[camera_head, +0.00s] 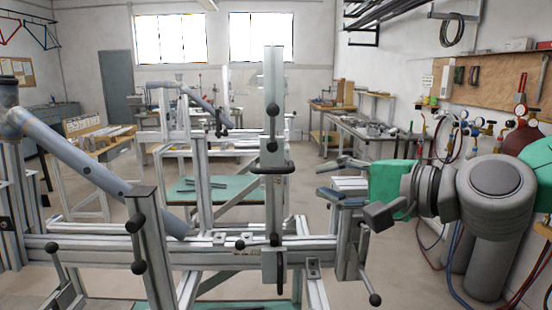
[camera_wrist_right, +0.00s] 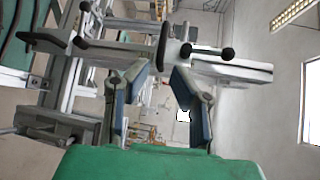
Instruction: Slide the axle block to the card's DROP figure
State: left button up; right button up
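The grey metal frame jig (camera_head: 205,256) spans the foreground with a horizontal rail. An upright post (camera_head: 274,110) with a black loop handle (camera_head: 272,169) and black knobs stands on the rail's middle. A shorter block with black knobs (camera_head: 143,230) stands to its left, and another upright piece (camera_head: 348,240) is at the right end. I cannot tell which is the axle block, and no DROP figure is readable. My right gripper (camera_head: 338,179) is open, just above the rail's right end; in the wrist view its fingers (camera_wrist_right: 160,80) are apart with nothing between. My left gripper is out of view.
A thick blue-grey tube (camera_head: 95,170) slopes down to the rail at the left. A second jig (camera_head: 190,140) and a green-topped surface (camera_head: 205,190) stand behind. Gas gauges and hoses (camera_head: 470,125) hang at the right wall. Open floor (camera_head: 405,255) lies right of the jig.

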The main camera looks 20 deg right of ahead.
aim_at(272, 172)
jog(key=x, duration=0.4)
jog(key=b+x, duration=0.1)
jog(key=x, duration=0.3)
jog(key=b+x, duration=0.1)
jog(key=x, duration=0.4)
jog(key=shift+w+r, duration=0.1)
jog(key=shift+r, duration=0.25)
jog(key=shift+w+d+f, duration=0.1)
jog(key=shift+w+d, duration=0.05)
jog(key=shift+d, duration=0.2)
grip_shut()
